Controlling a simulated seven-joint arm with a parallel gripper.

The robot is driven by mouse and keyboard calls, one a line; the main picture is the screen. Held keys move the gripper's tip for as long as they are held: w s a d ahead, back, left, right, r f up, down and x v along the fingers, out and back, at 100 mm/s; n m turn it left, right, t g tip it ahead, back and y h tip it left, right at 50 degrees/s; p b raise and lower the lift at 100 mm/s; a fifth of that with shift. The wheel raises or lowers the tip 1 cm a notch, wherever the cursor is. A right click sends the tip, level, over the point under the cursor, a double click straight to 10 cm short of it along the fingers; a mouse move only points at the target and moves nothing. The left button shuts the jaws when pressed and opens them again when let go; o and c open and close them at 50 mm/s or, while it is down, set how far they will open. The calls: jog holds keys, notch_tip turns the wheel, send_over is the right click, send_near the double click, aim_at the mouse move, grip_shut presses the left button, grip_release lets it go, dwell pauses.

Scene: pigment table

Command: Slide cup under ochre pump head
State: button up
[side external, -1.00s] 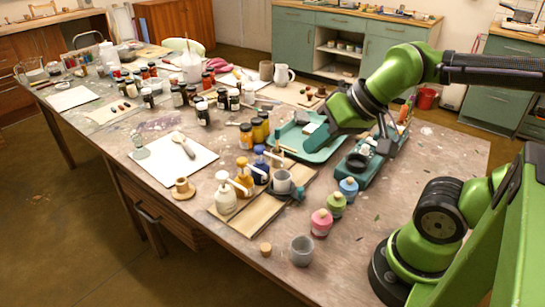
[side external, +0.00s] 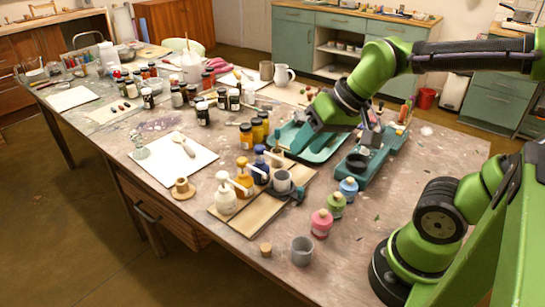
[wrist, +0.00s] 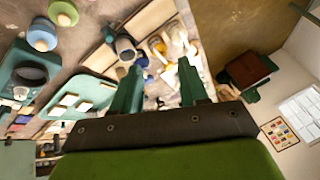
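The grey cup (side external: 282,182) stands upright on the wooden board (side external: 235,218), at the right of a row of pump bottles; it also shows in the wrist view (wrist: 125,47). A dark teal piece (side external: 293,193) sits against its right side. The ochre pump bottle (side external: 244,180) stands left of the cup, between the white pump bottle (side external: 225,200) and the blue pump bottle (side external: 261,172). My gripper (side external: 300,143) is above the teal tray, behind and above the cup. In the wrist view, its two fingers (wrist: 158,82) are wide apart with nothing held between them.
A teal tray (side external: 338,150) lies below my gripper, beside a teal stand (side external: 362,172). Blue, green and pink (side external: 321,223) bottles stand right of the board. A second grey cup (side external: 302,250) stands near the front edge. Several dark jars (side external: 203,113) stand farther back.

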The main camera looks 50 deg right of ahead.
aim_at(300, 188)
jog(key=w+d+f+m+g+h, duration=0.2)
jog(key=w+d+f+m+g, duration=0.1)
jog(key=w+d+m+g, duration=0.4)
jog(key=f, duration=0.5)
jog(key=f+n, duration=0.1)
jog(key=f, duration=0.4)
jog(key=s+f+n+t, duration=0.1)
jog(key=f, duration=0.5)
jog(key=shift+d, duration=0.35)
grip_shut()
